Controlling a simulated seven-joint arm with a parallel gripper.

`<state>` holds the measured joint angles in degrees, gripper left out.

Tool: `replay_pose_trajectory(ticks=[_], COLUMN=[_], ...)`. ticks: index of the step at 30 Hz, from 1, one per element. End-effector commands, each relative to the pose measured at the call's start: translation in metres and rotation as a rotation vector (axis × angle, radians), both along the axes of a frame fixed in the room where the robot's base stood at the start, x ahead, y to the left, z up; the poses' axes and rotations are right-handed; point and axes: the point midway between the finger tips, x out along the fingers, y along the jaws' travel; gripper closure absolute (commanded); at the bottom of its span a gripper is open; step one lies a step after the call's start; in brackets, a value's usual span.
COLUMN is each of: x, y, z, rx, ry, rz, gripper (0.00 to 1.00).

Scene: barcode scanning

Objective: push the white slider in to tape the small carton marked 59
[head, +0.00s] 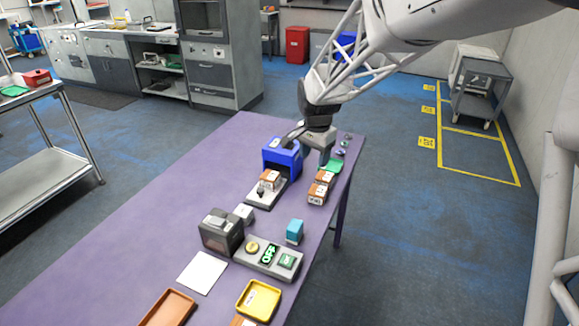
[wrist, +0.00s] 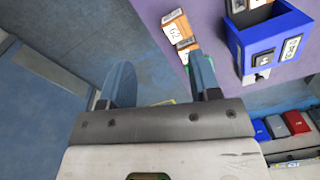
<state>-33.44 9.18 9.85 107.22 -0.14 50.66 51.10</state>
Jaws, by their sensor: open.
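The blue taping machine (head: 276,157) stands on the purple table, with a pale slider (head: 257,196) reaching out of its front toward the camera. A small brown carton (head: 269,177) with a white label sits on the slider, beside a dark knob; its number is too small to read. My gripper (head: 312,140) is at the machine's right and far side, its fingers partly hidden in the head view. The wrist view shows it open (wrist: 165,80), with nothing between the fingers. The blue machine (wrist: 236,38) is to the right there; the slider is not clearly visible in it.
Other cartons (head: 319,190) stand right of the slider; one in the wrist view (wrist: 175,25) appears marked 62. A green pad (head: 331,166) lies behind them. Nearer are a dark box (head: 220,237), a button panel (head: 264,258), a cyan block (head: 294,231) and a yellow tray (head: 242,307).

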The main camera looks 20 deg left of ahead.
Motion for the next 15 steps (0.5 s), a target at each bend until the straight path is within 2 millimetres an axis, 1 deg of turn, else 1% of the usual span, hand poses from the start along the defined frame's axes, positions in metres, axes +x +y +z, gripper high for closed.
replay_pose_trajectory(ticks=[1,8,9,12,15], x=[0.003,0.008,0.008,0.008,0.006], y=[0.018,0.089,0.102,0.131,0.155], z=[-0.01,-0.051,-0.059,-0.076,-0.091], rx=[-0.003,-0.011,-0.013,-0.017,-0.021], ry=[0.006,0.026,0.029,0.035,0.041], rz=[-0.002,-0.036,-0.041,-0.055,-0.068], gripper=[0.43,0.43,0.43,0.43,0.43])
